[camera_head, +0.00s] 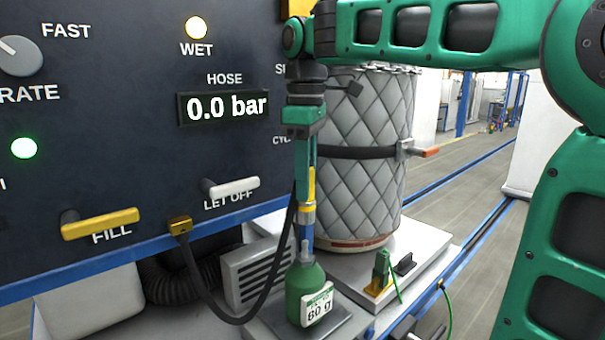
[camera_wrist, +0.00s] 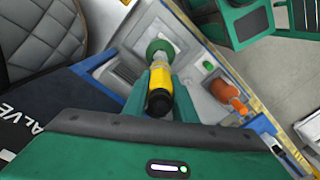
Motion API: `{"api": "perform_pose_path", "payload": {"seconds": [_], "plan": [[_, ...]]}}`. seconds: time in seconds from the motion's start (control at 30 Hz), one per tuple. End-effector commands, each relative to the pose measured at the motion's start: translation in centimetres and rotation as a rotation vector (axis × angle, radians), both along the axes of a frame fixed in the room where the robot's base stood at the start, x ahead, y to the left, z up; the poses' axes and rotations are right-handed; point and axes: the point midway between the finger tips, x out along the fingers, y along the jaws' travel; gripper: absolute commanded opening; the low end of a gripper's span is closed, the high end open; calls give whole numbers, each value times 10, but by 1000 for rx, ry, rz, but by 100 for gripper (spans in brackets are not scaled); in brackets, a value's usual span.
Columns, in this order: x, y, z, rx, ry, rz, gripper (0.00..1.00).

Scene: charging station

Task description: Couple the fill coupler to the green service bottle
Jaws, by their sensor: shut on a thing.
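The fill coupler (camera_head: 308,213) is a yellow and metal cylinder with a black hose, upright in the head view. My gripper (camera_head: 307,190) points down and is shut on it. In the wrist view my gripper (camera_wrist: 160,88) has a finger on each side of the yellow coupler (camera_wrist: 158,78). The bottle (camera_wrist: 158,47) also shows beyond the coupler in the wrist view. I cannot tell whether coupler and neck touch.
The dark panel (camera_head: 130,160) reads 0.0 bar, with a yellow FILL lever (camera_head: 100,223) and a white LET OFF lever (camera_head: 231,187). The hose (camera_head: 200,290) loops to a panel fitting. A quilted tank (camera_head: 362,170) stands close behind my gripper. Open floor lies at right.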

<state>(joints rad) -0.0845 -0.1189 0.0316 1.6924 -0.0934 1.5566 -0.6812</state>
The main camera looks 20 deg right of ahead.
Motion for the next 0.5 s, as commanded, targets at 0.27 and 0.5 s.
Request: {"api": "perform_pose_path", "payload": {"seconds": [0.27, 0.5], "plan": [[0, 0, -22, 1, 1, -1, 0], [0, 0, -32, 1, -1, 0, 0]]}}
